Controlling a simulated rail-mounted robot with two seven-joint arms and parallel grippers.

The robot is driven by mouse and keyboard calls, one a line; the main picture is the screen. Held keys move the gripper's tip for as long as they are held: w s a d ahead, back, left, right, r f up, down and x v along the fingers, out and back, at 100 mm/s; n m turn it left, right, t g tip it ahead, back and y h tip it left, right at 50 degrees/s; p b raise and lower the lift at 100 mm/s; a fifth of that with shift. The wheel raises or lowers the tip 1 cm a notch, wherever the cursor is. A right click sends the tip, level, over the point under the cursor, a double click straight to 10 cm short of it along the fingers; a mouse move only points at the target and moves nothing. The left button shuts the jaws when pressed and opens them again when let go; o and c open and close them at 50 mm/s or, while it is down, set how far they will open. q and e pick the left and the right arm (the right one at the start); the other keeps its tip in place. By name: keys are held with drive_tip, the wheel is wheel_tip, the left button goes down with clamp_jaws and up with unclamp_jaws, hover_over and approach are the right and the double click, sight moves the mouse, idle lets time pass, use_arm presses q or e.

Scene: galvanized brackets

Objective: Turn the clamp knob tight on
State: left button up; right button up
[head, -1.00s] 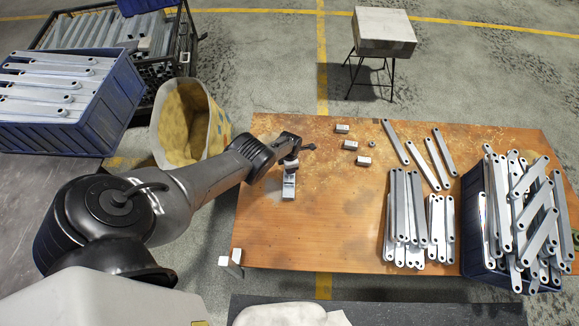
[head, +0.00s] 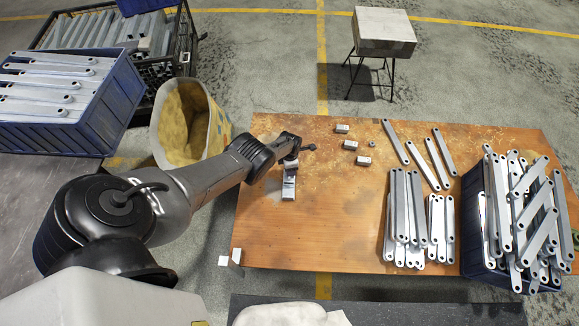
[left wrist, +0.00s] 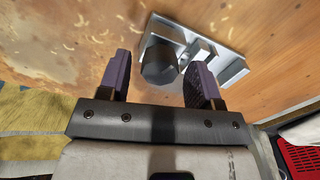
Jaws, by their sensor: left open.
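The metal clamp (head: 289,187) lies on the wooden table under my left gripper (head: 297,150). In the left wrist view the clamp is a bright metal plate (left wrist: 232,75) with blocks on it and a dark round knob (left wrist: 160,62). My left gripper (left wrist: 158,80) is open and empty. Its two purplish fingers appear on either side of the knob in the picture, the right finger closer to it. I cannot tell whether the fingertips reach down to the knob's height. In the head view my wrist hides the knob. My right gripper is not in view.
Small metal blocks (head: 364,160) and loose bars (head: 396,145) lie right of the clamp. Bar stacks (head: 405,220) and a full blue crate (head: 478,262) stand farther right. A yellow-lined bag (head: 180,130) stands left of the table (head: 320,225). Two small pale squares (head: 237,256) show at its near left corner.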

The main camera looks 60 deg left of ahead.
use_arm(q)
drive_tip(key=m, duration=1.7)
drive_tip(key=shift+m, duration=0.3)
drive_tip(key=c, duration=0.8)
drive_tip(key=shift+c, duration=0.2)
